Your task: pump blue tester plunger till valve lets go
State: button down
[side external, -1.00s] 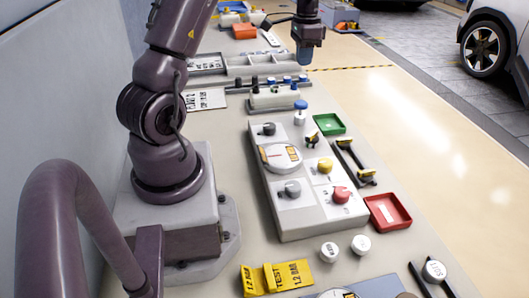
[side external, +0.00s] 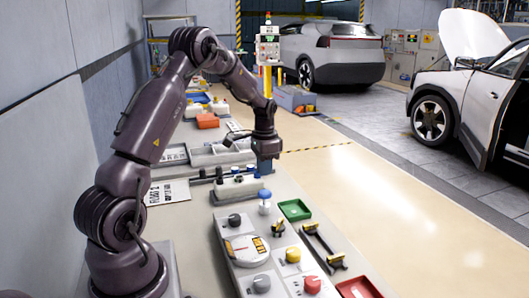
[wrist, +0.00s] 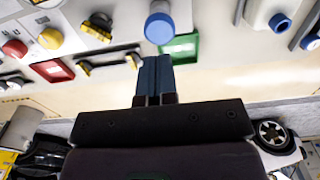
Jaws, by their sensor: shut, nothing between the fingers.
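The blue-capped plunger (side external: 264,194) stands upright on a pale stem at the far end of the tester panel (side external: 279,240). In the wrist view its round blue cap (wrist: 158,27) is just beyond my fingertips. My gripper (side external: 265,169) points down with its blue fingers together and nothing between them. In the side view it appears just behind the cap. In the wrist view the shut fingers (wrist: 156,60) reach toward the cap; I cannot tell whether they touch it. The panel's gauge (side external: 244,249) has a white face; its reading is too small to tell. The valve cannot be identified clearly.
The panel also carries a black knob (side external: 234,220), grey knob (side external: 262,283), yellow knob (side external: 293,255) and red knob (side external: 312,285). A green tray (side external: 295,209) and red tray (side external: 357,289) lie beside it.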

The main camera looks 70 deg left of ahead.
aim_at(264, 191)
notch_tip(264, 191, down, 6)
jog(key=shift+r, duration=0.15)
dwell(0.3)
jog(key=shift+f, duration=1.45)
notch_tip(264, 191, up, 14)
jog(key=shift+r, duration=0.25)
dwell(1.0)
